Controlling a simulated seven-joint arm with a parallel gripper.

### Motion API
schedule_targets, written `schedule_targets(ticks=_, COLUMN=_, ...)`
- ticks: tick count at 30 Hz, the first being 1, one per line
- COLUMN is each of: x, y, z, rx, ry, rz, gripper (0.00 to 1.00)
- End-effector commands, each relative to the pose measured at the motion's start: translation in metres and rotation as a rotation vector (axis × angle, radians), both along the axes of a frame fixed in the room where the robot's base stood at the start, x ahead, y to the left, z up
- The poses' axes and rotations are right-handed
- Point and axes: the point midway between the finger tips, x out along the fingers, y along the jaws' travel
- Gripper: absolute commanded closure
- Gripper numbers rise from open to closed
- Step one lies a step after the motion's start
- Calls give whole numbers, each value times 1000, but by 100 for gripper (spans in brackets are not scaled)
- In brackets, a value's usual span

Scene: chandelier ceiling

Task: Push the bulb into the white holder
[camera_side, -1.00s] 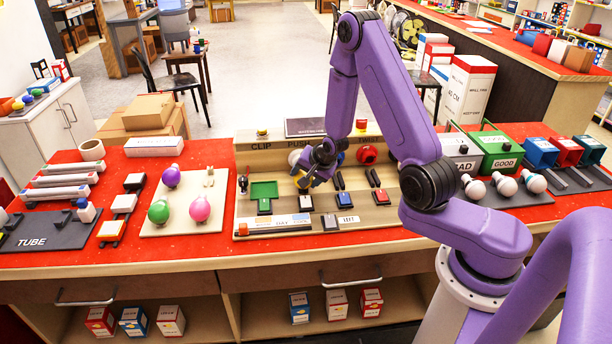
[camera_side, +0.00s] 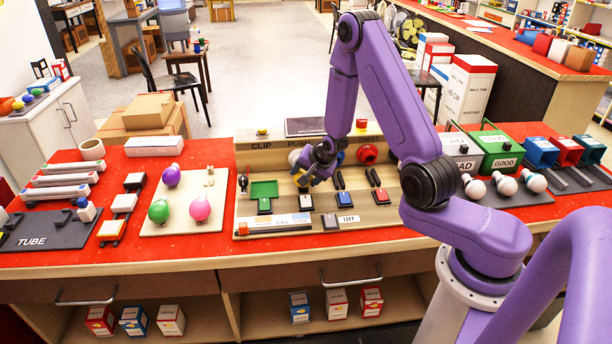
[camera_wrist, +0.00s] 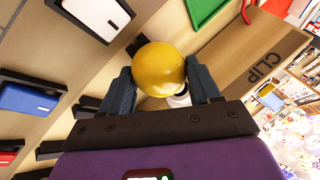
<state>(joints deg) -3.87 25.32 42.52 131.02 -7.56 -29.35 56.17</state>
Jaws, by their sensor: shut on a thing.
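My gripper (camera_side: 308,181) is shut on a yellow bulb, in front of the board's upright back panel. In the wrist view the round yellow bulb (camera_wrist: 158,69) sits between the two fingertips of my gripper (camera_wrist: 160,84). A small white and dark part (camera_wrist: 180,99) shows beside the bulb's lower right; I cannot tell whether it is the bulb's base or a holder. In the side view a white round holder (camera_side: 294,158) shows under the PUSH label, partly hidden behind my gripper. I cannot tell whether the bulb touches it.
The board has a green tray (camera_side: 264,190) on the left and a red round socket (camera_side: 367,154) on the right. Several coloured switches lie in front. A pale board (camera_side: 180,222) with purple, green and pink bulbs stands at left. Testers marked BAD and GOOD stand at right.

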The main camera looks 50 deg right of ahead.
Motion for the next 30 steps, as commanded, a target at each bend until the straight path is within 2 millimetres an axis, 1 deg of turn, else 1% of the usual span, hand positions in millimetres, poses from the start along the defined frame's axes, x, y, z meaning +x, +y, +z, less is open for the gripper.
schedule_targets(ticks=16, x=10, y=-9, z=0, rx=-1, ry=-1, rz=2, gripper=67)
schedule_targets(ticks=30, x=10, y=-10, z=0, rx=-1, ry=0, rz=1, gripper=67)
